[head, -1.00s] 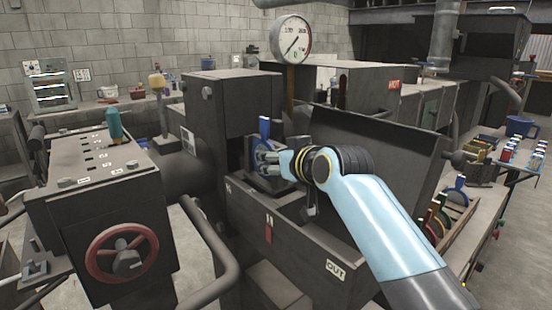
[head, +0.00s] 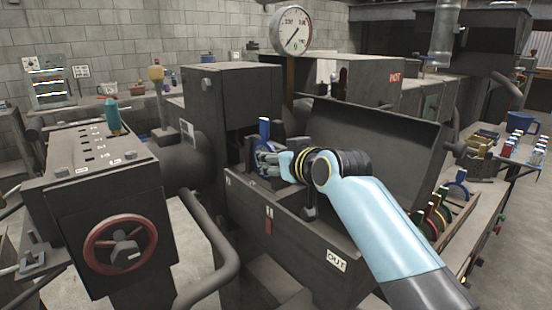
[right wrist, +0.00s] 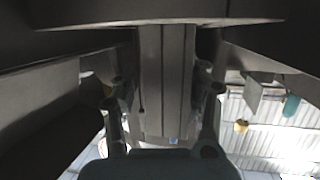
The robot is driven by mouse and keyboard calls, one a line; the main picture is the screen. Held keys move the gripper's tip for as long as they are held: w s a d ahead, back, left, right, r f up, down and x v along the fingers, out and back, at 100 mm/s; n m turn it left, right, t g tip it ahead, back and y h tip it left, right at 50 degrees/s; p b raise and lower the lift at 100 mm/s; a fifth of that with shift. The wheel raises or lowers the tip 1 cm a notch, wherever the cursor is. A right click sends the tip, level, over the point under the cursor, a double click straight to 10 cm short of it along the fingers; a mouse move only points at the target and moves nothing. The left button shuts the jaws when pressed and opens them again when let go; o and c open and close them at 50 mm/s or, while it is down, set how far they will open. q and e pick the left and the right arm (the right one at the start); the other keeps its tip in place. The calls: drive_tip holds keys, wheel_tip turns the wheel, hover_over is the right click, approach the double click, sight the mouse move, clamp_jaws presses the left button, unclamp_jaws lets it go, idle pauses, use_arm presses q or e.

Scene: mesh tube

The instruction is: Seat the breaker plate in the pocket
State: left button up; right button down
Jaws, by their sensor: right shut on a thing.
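My right gripper (head: 266,163) is shut on the breaker plate, whose blue tab (head: 264,128) stands up above the fingers in the head view. Most of the plate's dark body is hidden behind the gripper. They are inside the open trough, beside the dark opening (head: 238,148) in the tall block, where the pocket seems to lie. I cannot tell whether the plate is in the pocket. In the right wrist view the two fingers (right wrist: 164,112) stand on either side of a grey upright piece (right wrist: 165,80). My left gripper is not in view.
A raised dark cover (head: 375,150) stands behind my right arm. The trough's front wall, with an OUT label (head: 337,260), is below it. A rack at right holds several coloured-rim plates (head: 435,215). A console with a red handwheel (head: 120,246) stands at left.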

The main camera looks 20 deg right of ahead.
drive_tip(key=shift+f+b, duration=1.05)
drive_tip(key=shift+f, duration=0.55)
drive_tip(key=c, duration=0.6)
unclamp_jaws()
drive_tip(key=shift+f, duration=0.1)
drive_tip(key=shift+c, duration=0.2)
drive_tip(key=shift+o, duration=0.3)
drive_tip(key=shift+f, duration=0.15)
drive_tip(key=shift+f, duration=0.1)
